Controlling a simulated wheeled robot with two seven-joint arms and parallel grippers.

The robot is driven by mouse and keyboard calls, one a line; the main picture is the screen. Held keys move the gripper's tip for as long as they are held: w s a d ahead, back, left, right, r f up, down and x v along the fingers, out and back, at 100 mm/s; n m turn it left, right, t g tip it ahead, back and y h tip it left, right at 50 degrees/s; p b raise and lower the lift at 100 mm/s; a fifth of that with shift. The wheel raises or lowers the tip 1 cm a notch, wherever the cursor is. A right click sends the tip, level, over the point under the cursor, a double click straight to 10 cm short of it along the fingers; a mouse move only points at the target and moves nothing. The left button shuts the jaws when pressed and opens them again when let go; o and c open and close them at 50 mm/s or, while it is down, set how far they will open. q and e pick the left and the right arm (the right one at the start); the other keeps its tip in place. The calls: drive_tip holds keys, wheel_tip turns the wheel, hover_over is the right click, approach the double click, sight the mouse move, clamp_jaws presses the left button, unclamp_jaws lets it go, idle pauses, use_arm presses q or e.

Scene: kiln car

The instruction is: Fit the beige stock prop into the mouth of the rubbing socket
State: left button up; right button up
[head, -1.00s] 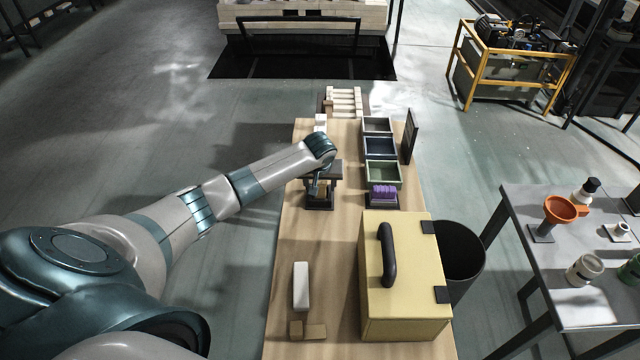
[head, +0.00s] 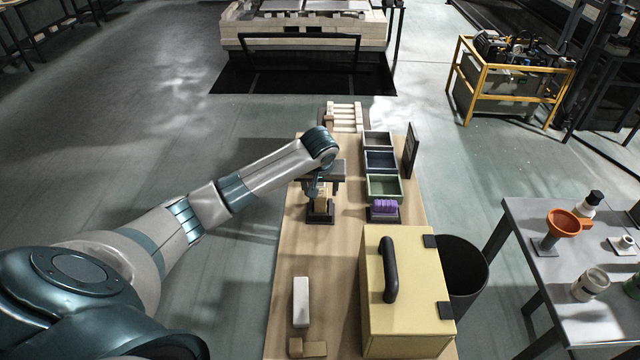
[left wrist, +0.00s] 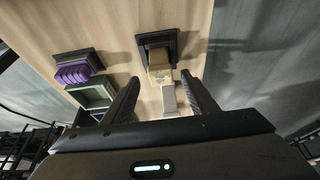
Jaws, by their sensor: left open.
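A dark square base (head: 320,218), which looks like the rubbing socket, stands on the wooden table. A beige-tan block (head: 320,201), likely the stock prop, stands upright over it. In the left wrist view the block (left wrist: 160,75) rises from the middle of the dark base (left wrist: 158,38). I cannot tell how deep it sits. My left gripper (head: 322,184) is open above the base. Its fingers (left wrist: 160,98) are spread, with clear gaps to the block. My right gripper is not in view.
A purple ribbed piece (head: 384,206) on a dark base and a row of bins (head: 384,187) stand to the right. A yellow box (head: 405,290) with a black handle fills the near right.

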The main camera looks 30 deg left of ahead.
use_arm(q)
drive_tip(key=v, duration=0.5)
drive_tip(key=shift+b, duration=0.3)
drive_tip(key=shift+s+f, duration=0.1)
drive_tip(key=shift+f, duration=0.05)
idle(0.4)
